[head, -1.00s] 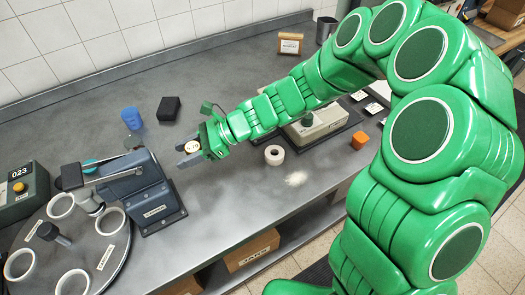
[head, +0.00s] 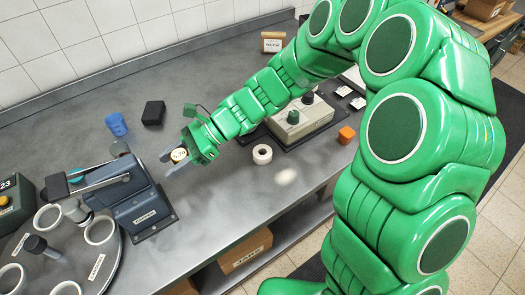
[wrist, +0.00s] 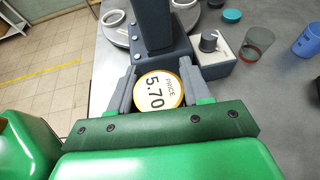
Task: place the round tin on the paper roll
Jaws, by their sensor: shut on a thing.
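The round tin (head: 179,155) has a pale round top with a yellow rim. My gripper (head: 174,160) is shut on it and holds it over the counter. In the wrist view the tin (wrist: 158,91) sits between the two grey fingers, with a printed "PRICE 5.70" on its face. The paper roll (head: 262,154) is a small white ring on the counter, to the right of my gripper in the head view. Its top looks bare. The roll does not show in the wrist view.
A dark blue labelled machine (head: 141,207) stands close to the left of my gripper, beside a turntable (head: 100,268) with white rings. A blue cup (head: 116,124) and black block (head: 153,112) lie behind. A grey device (head: 304,117) and orange block (head: 346,134) are to the right.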

